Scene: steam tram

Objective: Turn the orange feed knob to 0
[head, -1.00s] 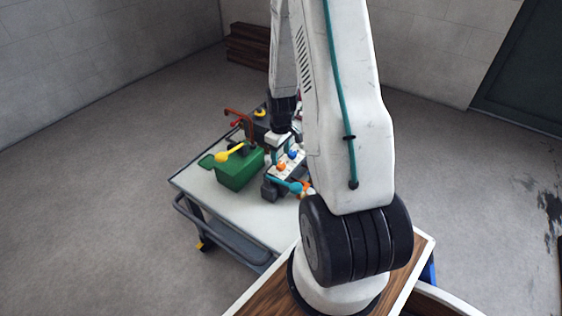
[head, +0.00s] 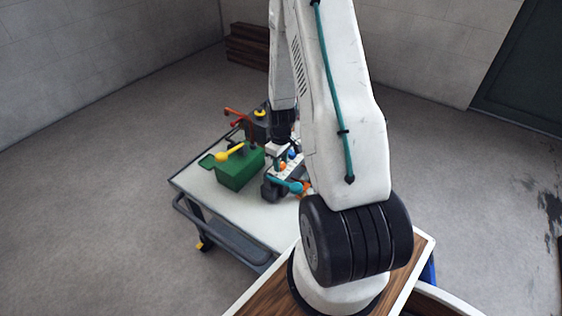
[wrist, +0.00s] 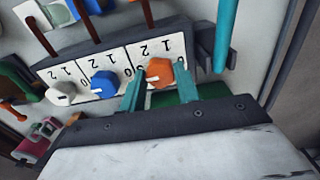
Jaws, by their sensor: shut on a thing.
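The orange feed knob (wrist: 160,74) sits on a white dial plate in the wrist view, at the end of a row of knobs. My gripper (wrist: 158,82) has its two teal fingers on either side of the knob and is shut on it. A short white mark shows low on the knob's face. In the head view the orange knob (head: 283,167) is small, just below my gripper (head: 277,155).
A blue knob (wrist: 103,84) and a white knob (wrist: 62,93) stand left of the orange one. A teal bar (wrist: 225,35) rises close on the right. A green box (head: 238,170) with a yellow lever (head: 229,153) stands on the trolley (head: 245,215), whose front is clear.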

